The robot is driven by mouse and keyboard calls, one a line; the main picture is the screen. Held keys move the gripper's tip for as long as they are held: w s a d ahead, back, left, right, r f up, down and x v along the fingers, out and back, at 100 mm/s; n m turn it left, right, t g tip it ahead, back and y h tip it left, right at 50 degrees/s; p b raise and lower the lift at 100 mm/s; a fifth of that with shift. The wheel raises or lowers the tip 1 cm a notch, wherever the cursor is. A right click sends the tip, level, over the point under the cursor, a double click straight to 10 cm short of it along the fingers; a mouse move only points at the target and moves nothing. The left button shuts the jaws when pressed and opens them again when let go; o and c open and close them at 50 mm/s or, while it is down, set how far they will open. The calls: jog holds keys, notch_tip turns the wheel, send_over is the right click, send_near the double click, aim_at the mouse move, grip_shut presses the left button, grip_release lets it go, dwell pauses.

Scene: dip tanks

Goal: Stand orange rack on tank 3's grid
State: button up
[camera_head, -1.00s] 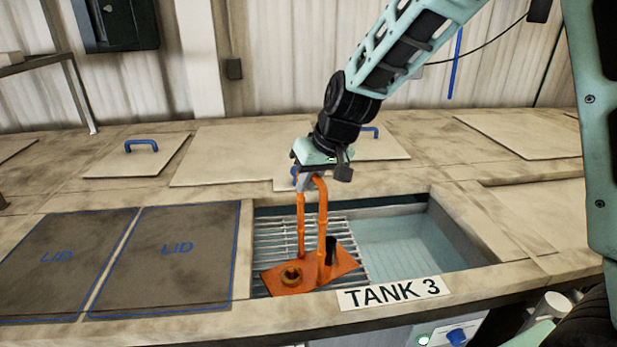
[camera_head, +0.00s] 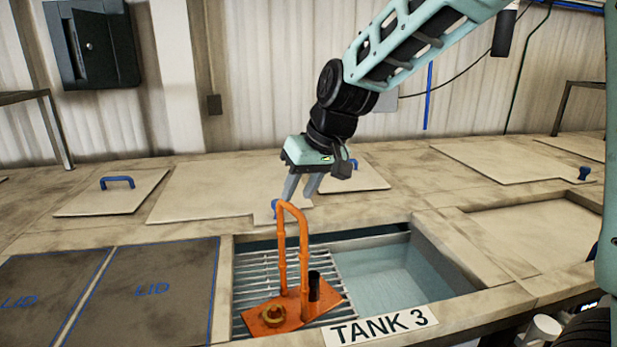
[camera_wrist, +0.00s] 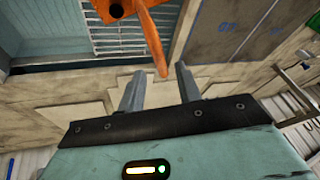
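The orange rack (camera_head: 292,270) stands upright on the metal grid (camera_head: 257,284) in the left part of tank 3, its tall looped handle pointing up. On its base are a brass-coloured ring-shaped part and a dark cylinder. My gripper (camera_head: 300,194) is above and just behind the top of the handle, open and empty. In the wrist view the two grey fingers (camera_wrist: 158,88) are spread apart, with part of the orange rack (camera_wrist: 148,38) beyond them. The handle looks clear of the fingers. The TANK 3 label (camera_head: 380,326) is on the front edge.
Water (camera_head: 395,275) fills the right part of the tank. Two dark blue-outlined LID areas (camera_head: 150,290) are to the left. A lid with a blue handle (camera_head: 117,183) lies at back left, and pale covers (camera_head: 225,190) lie behind the tank.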

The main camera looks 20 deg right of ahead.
jog(key=shift+b+v, duration=0.35)
jog(key=shift+v, duration=2)
jog(key=s+a+f+n+g, duration=0.1)
jog(key=s+f, duration=0.3)
jog(key=s, duration=0.5)
jog(key=s+a+f+n+g+h, duration=0.1)
jog(key=s+a+f+n, duration=0.2)
jog(key=s, duration=0.6)
jog(key=s+a+f+n+g+h, duration=0.1)
jog(key=s+a+f+n+g, duration=0.1)
jog(key=s+a+f, duration=0.2)
jog(key=s+f, duration=0.2)
jog(key=s, duration=0.2)
jog(key=shift+s+a+f, duration=0.2)
jog(key=shift+s+f, duration=0.2)
notch_tip(320, 180, down, 10)
jog(key=b, duration=0.9)
jog(key=shift+r+b, duration=0.2)
jog(key=shift+b, duration=0.15)
